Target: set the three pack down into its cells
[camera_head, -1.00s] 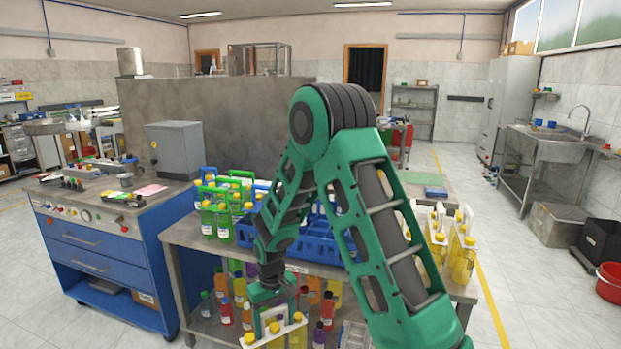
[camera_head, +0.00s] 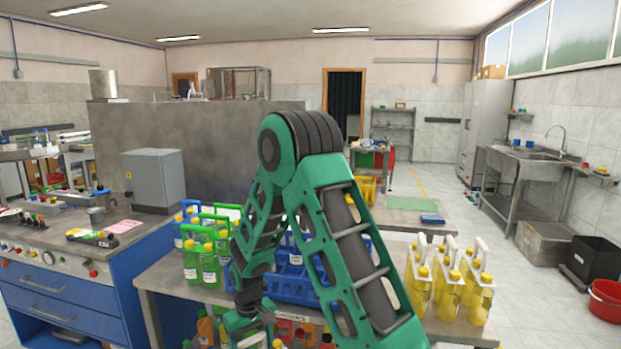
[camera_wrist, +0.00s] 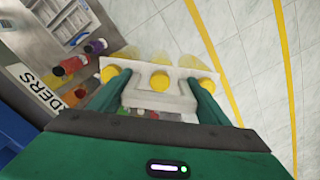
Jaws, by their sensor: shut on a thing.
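The three pack (camera_wrist: 187,73) is a white carrier with three yellow-capped bottles, seen from above in the wrist view. My gripper (camera_wrist: 158,98) is shut on its white handle, with a green finger at each side. In the head view my gripper (camera_head: 250,326) hangs low in front of the table. Only a bit of yellow cap shows under it, and the rest of the pack is cut off by the lower edge. A blue crate with cells (camera_head: 290,286) stands on the table behind my arm, which partly hides it. The pack is apart from the crate.
Green-bottle packs (camera_head: 201,262) stand left of the crate. Yellow-bottle packs (camera_head: 450,283) stand on the table's right. Loose coloured bottles are below the tabletop, some showing in the wrist view (camera_wrist: 72,66). A blue cabinet (camera_head: 60,290) is at the left.

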